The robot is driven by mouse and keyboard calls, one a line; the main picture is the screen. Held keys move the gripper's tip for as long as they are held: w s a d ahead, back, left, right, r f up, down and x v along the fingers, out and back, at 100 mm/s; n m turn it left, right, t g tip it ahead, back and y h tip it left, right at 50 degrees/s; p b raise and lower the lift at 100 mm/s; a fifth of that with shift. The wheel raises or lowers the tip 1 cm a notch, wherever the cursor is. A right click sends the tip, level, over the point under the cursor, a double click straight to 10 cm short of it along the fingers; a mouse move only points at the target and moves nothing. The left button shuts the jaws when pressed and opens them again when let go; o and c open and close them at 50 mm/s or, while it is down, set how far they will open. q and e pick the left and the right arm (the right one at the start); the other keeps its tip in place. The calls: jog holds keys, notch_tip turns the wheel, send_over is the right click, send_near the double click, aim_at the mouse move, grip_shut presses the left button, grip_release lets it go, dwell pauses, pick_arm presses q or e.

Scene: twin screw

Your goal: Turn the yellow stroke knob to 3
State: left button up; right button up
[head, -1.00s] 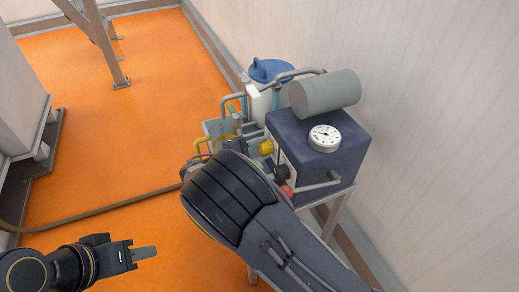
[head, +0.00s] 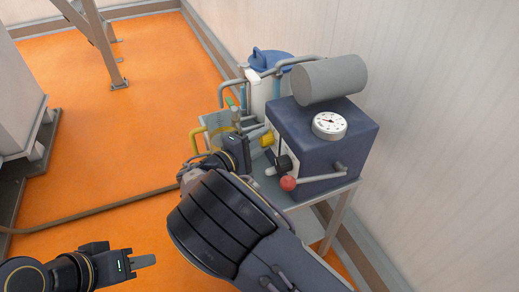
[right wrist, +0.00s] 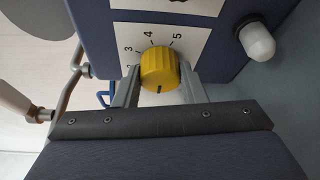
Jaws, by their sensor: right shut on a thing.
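The yellow stroke knob (head: 266,139) sits on the left face of the dark blue pump box (head: 350,150). It shows large in the right wrist view (right wrist: 159,68), with printed numbers 3, 4 and 5 around its top and a partly hidden 2 at its left. A short dark mark is on the knob's near face, at the lower middle; I cannot tell which number the knob is set to. My right gripper (right wrist: 160,82) is shut on the knob, one finger on each side; it also shows in the head view (head: 250,141).
A round gauge (head: 329,124) and a grey cylinder (head: 330,79) top the box. A blue-lidded container (head: 270,60) and pipes stand behind. A wall is at the right.

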pick_arm(q)
jog(key=shift+f+b, duration=1.3)
jog(key=shift+f, duration=0.45)
pick_arm(e)
jog(key=shift+f+m+t, duration=0.15)
jog(key=shift+m+t, duration=0.25)
jog(key=shift+m, duration=0.7)
jog(key=shift+h, duration=0.4)
jog(key=o, duration=1)
jog(key=shift+a, duration=0.1)
pick_arm(q)
notch_tip(320, 180, up, 2)
jog(key=shift+p, duration=1)
pick_arm(e)
jog(key=v, duration=0.7)
jog(key=shift+s+a, duration=0.2)
jog(key=shift+s, duration=0.1)
pick_arm(q)
jog(key=shift+r, duration=0.1)
